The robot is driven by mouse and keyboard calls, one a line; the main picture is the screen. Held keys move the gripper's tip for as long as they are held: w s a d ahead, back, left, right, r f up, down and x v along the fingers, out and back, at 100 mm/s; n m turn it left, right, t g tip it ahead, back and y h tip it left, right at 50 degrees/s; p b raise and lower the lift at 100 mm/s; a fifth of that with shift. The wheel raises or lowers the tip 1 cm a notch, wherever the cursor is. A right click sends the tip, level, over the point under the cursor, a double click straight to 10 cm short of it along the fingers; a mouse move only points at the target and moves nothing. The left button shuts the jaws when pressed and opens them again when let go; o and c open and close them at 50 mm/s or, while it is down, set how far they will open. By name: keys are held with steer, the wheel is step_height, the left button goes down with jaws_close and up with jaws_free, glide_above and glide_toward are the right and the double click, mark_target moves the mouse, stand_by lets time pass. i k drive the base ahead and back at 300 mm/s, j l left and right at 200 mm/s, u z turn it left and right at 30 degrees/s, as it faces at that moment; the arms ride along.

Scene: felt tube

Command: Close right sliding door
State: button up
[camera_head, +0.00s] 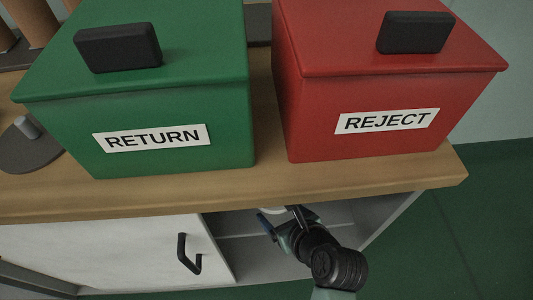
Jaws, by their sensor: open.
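The cabinet (262,272) under the wooden top has a white sliding door panel (110,252) in front of its left part. A black bar handle (188,254) sits near that panel's right edge. I cannot tell whether another panel lies behind it. The right part of the cabinet is uncovered, and its pale inside and shelf (236,240) show. My gripper (282,218) is open and empty, at the uncovered part just below the top's front edge. It is to the right of the handle and apart from it. The arm partly hides the opening.
A green RETURN box (180,100) and a red REJECT box (385,85), both with black lid handles, stand on the wooden top (330,180). A dark round base (35,150) is at the left. Green floor (480,230) is clear at the right.

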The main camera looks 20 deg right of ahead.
mark_target(171, 252)
steer(key=k+l, duration=0.15)
steer(key=k, duration=0.85)
